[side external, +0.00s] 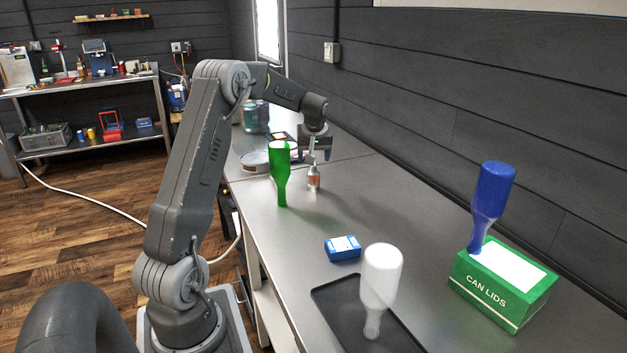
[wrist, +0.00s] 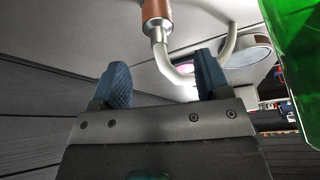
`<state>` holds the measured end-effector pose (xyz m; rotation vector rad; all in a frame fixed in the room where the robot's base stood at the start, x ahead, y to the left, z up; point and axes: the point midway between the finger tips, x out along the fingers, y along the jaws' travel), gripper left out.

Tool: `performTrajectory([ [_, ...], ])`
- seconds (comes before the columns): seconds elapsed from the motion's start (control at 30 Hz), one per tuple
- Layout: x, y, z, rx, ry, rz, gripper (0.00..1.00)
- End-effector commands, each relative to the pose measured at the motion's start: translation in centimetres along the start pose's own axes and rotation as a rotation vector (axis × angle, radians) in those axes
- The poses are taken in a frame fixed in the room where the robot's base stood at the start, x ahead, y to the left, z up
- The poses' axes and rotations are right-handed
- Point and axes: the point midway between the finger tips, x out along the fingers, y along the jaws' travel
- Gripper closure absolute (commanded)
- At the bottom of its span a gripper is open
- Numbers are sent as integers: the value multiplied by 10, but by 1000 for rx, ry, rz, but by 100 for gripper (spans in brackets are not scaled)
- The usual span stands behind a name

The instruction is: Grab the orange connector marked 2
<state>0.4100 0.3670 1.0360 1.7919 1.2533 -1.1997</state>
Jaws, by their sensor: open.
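A small fitting with an orange-brown band (side external: 313,181) and a metallic stem stands upright on the steel bench; I cannot read any mark on it. In the wrist view its copper-coloured body (wrist: 157,9) enters from the top, with a silver collar and a curved metal tube. My gripper (side external: 316,157) is above the fitting in the side view, pointing down. In the wrist view my gripper (wrist: 164,78) has its two blue fingers apart, with the curved tube seen between them. No hold on it shows; whether a finger touches the tube I cannot tell.
A green inverted bottle (side external: 280,172) stands close left of the fitting and shows at the wrist view's right edge (wrist: 296,50). A blue box (side external: 342,248), a white bottle (side external: 381,272) on a black tray (side external: 331,303), and a blue bottle (side external: 493,195) on a green box (side external: 502,287) are nearer.

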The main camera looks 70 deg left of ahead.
Motion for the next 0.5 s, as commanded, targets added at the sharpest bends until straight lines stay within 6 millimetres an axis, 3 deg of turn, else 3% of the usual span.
performTrajectory([
  [0.1, 17, 0, 0, 0, 0, 0, 31],
  [0.33, 32, 0, 1, 0, 0, 0, 31],
  [0.5, 58, 1, 5, 0, -2, 1, 31],
])
